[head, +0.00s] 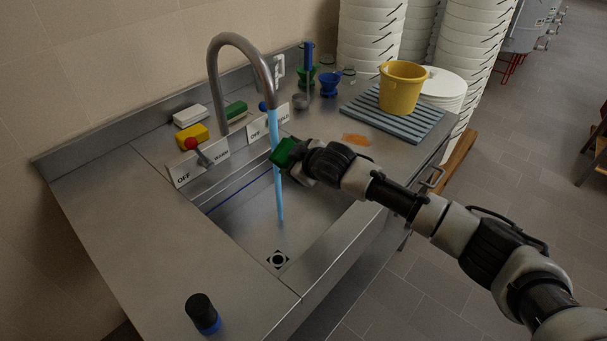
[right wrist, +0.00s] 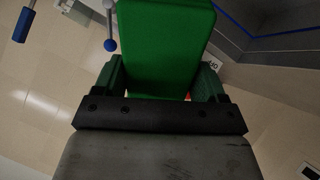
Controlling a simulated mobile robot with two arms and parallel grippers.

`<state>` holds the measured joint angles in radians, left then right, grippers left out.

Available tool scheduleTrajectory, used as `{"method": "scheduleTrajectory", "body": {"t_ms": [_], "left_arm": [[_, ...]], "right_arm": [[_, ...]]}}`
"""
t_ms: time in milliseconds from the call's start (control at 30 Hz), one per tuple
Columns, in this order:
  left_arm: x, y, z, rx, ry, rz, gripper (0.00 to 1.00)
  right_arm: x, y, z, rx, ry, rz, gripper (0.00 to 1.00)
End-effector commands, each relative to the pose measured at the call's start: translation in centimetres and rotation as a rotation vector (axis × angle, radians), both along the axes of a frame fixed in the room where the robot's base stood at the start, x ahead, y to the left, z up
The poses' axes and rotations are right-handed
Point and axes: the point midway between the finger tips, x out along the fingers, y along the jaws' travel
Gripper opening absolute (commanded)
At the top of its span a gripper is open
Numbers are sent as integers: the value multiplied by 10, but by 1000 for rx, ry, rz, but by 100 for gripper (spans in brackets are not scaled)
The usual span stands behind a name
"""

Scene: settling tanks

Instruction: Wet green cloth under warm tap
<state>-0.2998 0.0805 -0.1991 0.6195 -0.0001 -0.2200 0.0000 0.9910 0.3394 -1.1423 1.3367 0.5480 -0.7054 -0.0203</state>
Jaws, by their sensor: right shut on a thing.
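The green cloth (head: 284,152) is a folded block held in my right gripper (head: 297,158), which is shut on it over the sink basin (head: 245,215). In the right wrist view the cloth (right wrist: 165,45) sits between the two fingers. The curved steel tap (head: 213,75) runs, and its blue stream (head: 273,125) falls to the basin floor. In the head view the cloth overlaps the stream; I cannot tell how squarely the water meets it. The red-knobbed lever (head: 191,143) stands at a sign reading OFF and apparently WARM. My left gripper is not in view.
A blue-knobbed lever (head: 263,106) stands by a second OFF sign. A yellow bucket (head: 402,88) stands on a grey ribbed mat (head: 425,122). A black-and-blue object (head: 203,315) stands at the front.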

Motion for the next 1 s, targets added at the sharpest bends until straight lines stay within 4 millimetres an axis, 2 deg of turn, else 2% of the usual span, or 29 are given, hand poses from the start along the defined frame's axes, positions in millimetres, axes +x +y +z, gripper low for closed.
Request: {"method": "scheduleTrajectory", "body": {"t_ms": [33,400,1000], "left_arm": [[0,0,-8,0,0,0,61],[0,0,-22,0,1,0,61],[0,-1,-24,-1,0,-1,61]], "right_arm": [[5,4,-4,1,-1,0,53],[31,18,-8,1,-1,0,53],[37,20,-8,1,-1,0,53]]}}
